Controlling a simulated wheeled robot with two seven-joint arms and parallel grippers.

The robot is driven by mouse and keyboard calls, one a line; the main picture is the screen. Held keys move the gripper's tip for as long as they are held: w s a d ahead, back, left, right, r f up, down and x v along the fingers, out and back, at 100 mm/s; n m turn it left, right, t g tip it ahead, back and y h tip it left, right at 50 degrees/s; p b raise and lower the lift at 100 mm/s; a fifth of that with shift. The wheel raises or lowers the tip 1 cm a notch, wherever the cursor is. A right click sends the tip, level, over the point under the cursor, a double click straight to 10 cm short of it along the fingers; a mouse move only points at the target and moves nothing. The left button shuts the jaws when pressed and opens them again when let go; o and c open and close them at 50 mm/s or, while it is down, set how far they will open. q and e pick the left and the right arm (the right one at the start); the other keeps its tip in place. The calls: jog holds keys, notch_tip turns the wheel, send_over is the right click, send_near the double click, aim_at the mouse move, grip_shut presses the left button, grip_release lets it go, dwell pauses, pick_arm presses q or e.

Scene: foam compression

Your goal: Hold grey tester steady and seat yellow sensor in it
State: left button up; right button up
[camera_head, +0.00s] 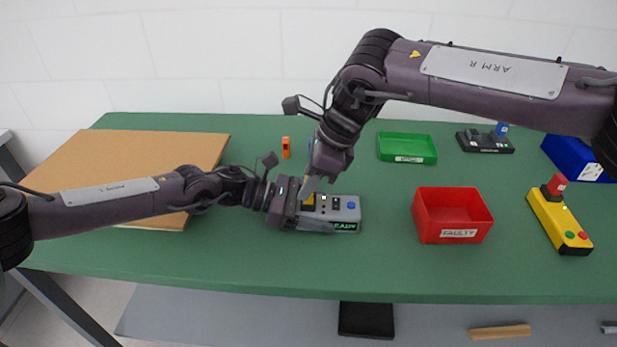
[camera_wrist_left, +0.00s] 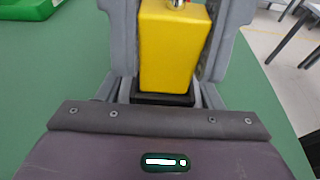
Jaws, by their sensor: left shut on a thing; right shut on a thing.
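The grey tester (camera_head: 344,214) lies flat on the green table in the head view, with a lit green display on its front edge and a blue button. My left gripper (camera_head: 314,212) comes in from the left and is shut on the tester's left end. My right gripper (camera_head: 309,190) points down over that end, shut on the yellow sensor (camera_head: 308,204). In the left wrist view the yellow sensor (camera_wrist_left: 172,45) stands between grey fingers, above a black part, with a metal piece on top. Its lower end is partly hidden, and I cannot tell how deep it sits.
A red bin (camera_head: 452,214) labelled FAULTY stands right of the tester, a green tray (camera_head: 407,148) behind. A yellow box (camera_head: 560,222) with a red top piece, a black device (camera_head: 485,141) and a blue bin (camera_head: 577,158) are farther right. A brown board (camera_head: 125,150) lies at the left.

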jog(key=shift+f, duration=0.65)
jog(key=o, duration=1)
jog(key=shift+r, duration=0.15)
jog(key=v, duration=1.1)
jog(key=shift+d+r, duration=0.15)
jog(key=shift+r, duration=0.25)
pick_arm(q)
jog(key=o, duration=0.8)
jog(key=shift+o, duration=0.2)
